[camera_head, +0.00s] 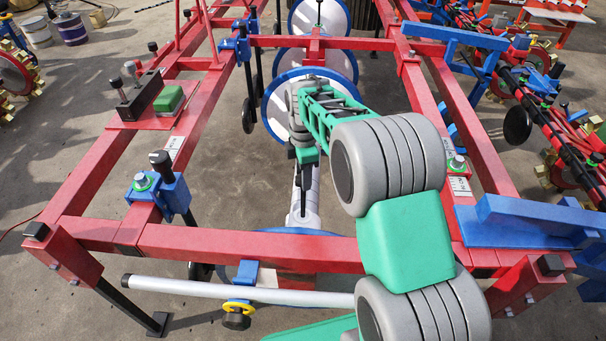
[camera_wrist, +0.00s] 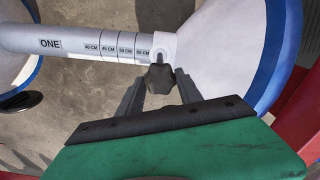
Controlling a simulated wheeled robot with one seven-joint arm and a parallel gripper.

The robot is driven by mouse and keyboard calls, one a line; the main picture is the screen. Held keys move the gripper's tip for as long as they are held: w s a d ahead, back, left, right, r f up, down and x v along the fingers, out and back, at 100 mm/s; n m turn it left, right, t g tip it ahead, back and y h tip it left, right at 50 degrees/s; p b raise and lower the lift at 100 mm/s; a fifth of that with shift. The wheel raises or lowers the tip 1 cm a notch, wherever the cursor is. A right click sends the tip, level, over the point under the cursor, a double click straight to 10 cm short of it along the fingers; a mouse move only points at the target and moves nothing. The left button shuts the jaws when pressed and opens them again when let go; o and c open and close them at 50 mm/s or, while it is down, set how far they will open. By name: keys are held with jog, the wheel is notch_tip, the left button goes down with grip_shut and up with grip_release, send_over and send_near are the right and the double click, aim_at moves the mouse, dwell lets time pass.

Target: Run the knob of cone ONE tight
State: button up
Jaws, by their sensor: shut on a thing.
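Cone ONE's grey tube (camera_wrist: 95,47) runs across the upper left of the wrist view. It bears the label "ONE" and centimetre marks, and it enters a white collar (camera_wrist: 163,45) beside the white cone (camera_wrist: 215,45) with a blue rim. The dark lobed knob (camera_wrist: 158,78) sits on the collar, facing my gripper. My gripper (camera_wrist: 160,76) is shut on the knob, with one dark finger on each side of it. In the head view my gripper (camera_head: 304,185) reaches down to the grey tube (camera_head: 306,205) inside the red frame. The knob cannot be made out there.
Red frame beams (camera_head: 250,243) surround the work spot, with a blue bracket (camera_head: 173,193) at left. More blue-rimmed discs (camera_head: 310,62) stand farther back. A pale grey bar (camera_head: 235,292) crosses the front. Concrete floor (camera_head: 230,185) shows bare left of the tube.

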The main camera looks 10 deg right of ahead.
jog(key=shift+c, duration=0.7)
jog(key=r+m+p, duration=0.1)
jog(key=p, duration=0.2)
jog(key=shift+f+m+p, duration=0.2)
jog(key=shift+m+p, duration=0.8)
jog(key=shift+m, duration=0.1)
jog(key=shift+f, duration=0.25)
jog(key=o, duration=1.4)
jog(key=shift+c, duration=0.2)
jog(key=shift+f, duration=0.1)
